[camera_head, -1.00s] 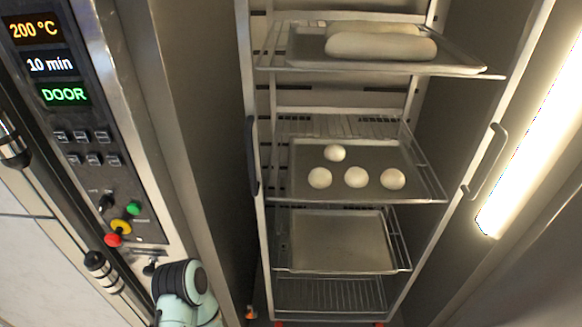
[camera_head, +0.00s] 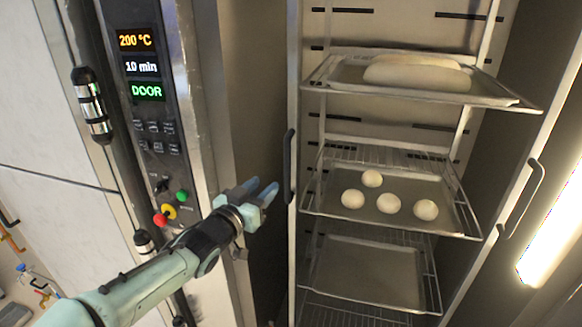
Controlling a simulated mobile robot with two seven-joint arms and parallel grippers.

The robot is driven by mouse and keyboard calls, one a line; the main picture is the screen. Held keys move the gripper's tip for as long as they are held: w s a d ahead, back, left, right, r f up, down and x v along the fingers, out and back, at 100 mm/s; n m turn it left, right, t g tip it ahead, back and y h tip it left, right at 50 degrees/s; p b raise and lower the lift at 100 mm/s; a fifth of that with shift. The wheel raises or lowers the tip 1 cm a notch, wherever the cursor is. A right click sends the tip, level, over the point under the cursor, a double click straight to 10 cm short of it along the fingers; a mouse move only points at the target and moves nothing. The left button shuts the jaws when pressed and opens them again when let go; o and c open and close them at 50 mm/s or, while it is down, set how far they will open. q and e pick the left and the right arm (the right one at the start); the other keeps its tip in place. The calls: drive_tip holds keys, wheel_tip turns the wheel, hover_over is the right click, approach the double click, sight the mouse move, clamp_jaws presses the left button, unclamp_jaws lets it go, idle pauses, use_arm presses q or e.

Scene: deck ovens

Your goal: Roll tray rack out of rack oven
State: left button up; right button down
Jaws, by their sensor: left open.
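The tray rack (camera_head: 293,220) stands upright inside the open rack oven, with a dark handle (camera_head: 289,165) on its left post and a grey handle (camera_head: 522,198) on its right post. Its upper tray (camera_head: 350,75) bears long loaves (camera_head: 418,76). The middle tray (camera_head: 325,200) bears several round dough balls (camera_head: 388,204), and the lower tray (camera_head: 370,275) looks empty. My left gripper (camera_head: 268,192) is open and empty, in front of the oven's left side, a little left of the dark handle and apart from it in the picture. My right gripper is not in view. The rack's foot is out of frame.
A bright lamp strip (camera_head: 555,230) runs at right. The oven's side walls flank the rack closely.

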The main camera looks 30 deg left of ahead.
sight(286, 163)
use_arm(q)
drive_tip(key=w+p, duration=0.1)
drive_tip(key=w, duration=0.3)
drive_tip(key=w+p, duration=0.1)
drive_tip(key=w, duration=0.4)
drive_tip(key=w+a+p, duration=0.1)
drive_tip(key=w, duration=0.3)
drive_tip(key=shift+w+r, duration=0.15)
drive_tip(key=shift+w, duration=0.1)
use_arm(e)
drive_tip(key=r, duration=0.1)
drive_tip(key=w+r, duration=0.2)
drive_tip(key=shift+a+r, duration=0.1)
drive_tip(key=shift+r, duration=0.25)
use_arm(q)
clamp_jaws()
